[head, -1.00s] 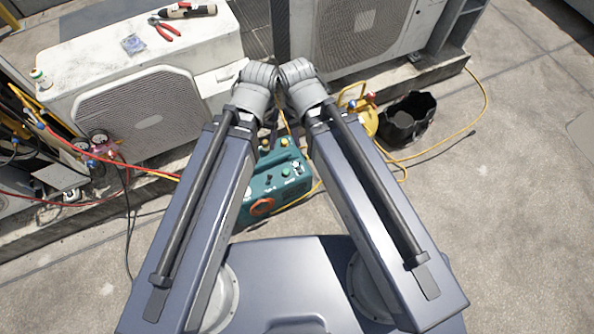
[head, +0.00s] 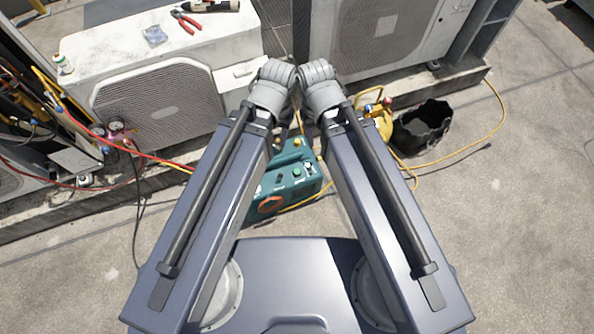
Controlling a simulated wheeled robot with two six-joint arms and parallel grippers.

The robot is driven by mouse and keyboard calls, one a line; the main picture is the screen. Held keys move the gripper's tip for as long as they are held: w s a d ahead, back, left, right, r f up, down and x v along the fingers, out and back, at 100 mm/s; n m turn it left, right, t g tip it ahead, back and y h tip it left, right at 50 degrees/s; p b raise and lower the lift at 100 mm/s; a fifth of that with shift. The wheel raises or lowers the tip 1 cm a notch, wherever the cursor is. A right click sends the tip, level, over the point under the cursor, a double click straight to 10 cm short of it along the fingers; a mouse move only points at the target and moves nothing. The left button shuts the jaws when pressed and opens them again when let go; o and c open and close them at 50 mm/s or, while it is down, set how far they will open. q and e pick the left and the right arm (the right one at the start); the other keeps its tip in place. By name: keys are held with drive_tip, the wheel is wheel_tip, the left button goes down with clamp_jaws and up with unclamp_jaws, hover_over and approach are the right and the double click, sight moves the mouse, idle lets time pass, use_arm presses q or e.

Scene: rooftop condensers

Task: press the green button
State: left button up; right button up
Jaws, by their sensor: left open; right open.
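A teal machine (head: 255,211) stands on the ground between my two arms, partly covered by them. A small green button (head: 297,171) shows on its top panel, near a dark dial (head: 309,168). An orange-red ring (head: 271,205) is on its front face. Both my arms reach forward from the bottom of the view, one on each side of the machine. Their far joints come close together beyond it. Neither gripper shows; both are hidden past the far joints. Nothing of mine is seen touching the button.
White condenser units (head: 147,104) stand behind, one with red pliers (head: 184,20) on top. A black bucket (head: 423,127) and a yellow hose (head: 470,155) lie right of the machine. Gauges with red hoses (head: 150,157) are at left.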

use_arm(q)
clamp_jaws()
idle(1.3)
